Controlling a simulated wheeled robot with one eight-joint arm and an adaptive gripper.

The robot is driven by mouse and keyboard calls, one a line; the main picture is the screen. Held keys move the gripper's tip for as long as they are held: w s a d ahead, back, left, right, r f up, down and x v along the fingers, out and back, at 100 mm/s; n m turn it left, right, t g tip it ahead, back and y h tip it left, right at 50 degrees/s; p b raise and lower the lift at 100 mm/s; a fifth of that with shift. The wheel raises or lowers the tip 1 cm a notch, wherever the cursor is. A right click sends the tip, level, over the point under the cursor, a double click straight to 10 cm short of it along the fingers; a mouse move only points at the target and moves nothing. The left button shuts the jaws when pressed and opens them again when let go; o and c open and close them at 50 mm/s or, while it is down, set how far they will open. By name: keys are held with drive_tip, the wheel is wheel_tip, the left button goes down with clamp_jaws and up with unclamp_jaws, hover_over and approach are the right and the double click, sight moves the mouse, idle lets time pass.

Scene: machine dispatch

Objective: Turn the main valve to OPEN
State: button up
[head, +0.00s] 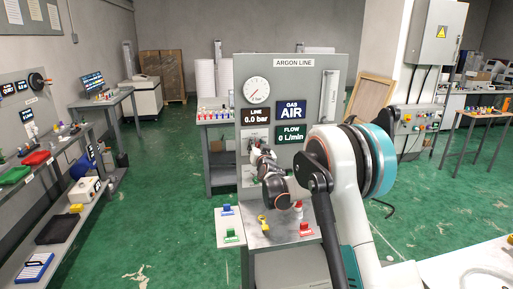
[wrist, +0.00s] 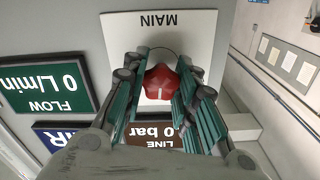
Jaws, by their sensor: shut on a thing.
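The main valve is a red knob (wrist: 162,78) on a white plate marked MAIN (wrist: 204,32), seen upside down in the wrist view. A short white mark on the knob lies toward the LINE display. My gripper (wrist: 160,74) is shut on the knob, with one green-padded finger on each side. In the head view my gripper (head: 255,147) is at the ARGON LINE panel (head: 343,62), below the LINE display, and covers the knob. The LINE display (head: 256,115) reads 0.0 bar, the GAS display (head: 291,110) AIR and the FLOW display (head: 291,134) 0 L/min. No OPEN marking is readable.
A pressure gauge (head: 257,91) and a tall flow tube (head: 331,95) are on the panel. A shelf bench stands at left. Green floor between is mostly clear.

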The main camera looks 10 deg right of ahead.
drive_tip(key=m+b, duration=0.1)
drive_tip(key=m, duration=0.9)
drive_tip(key=shift+d+m+b, duration=0.1)
drive_tip(key=shift+m+b, duration=0.2)
drive_tip(key=shift+b, duration=0.1)
drive_tip(key=shift+c, duration=0.2)
drive_tip(key=o, duration=1.1)
drive_tip(key=s, duration=1.2)
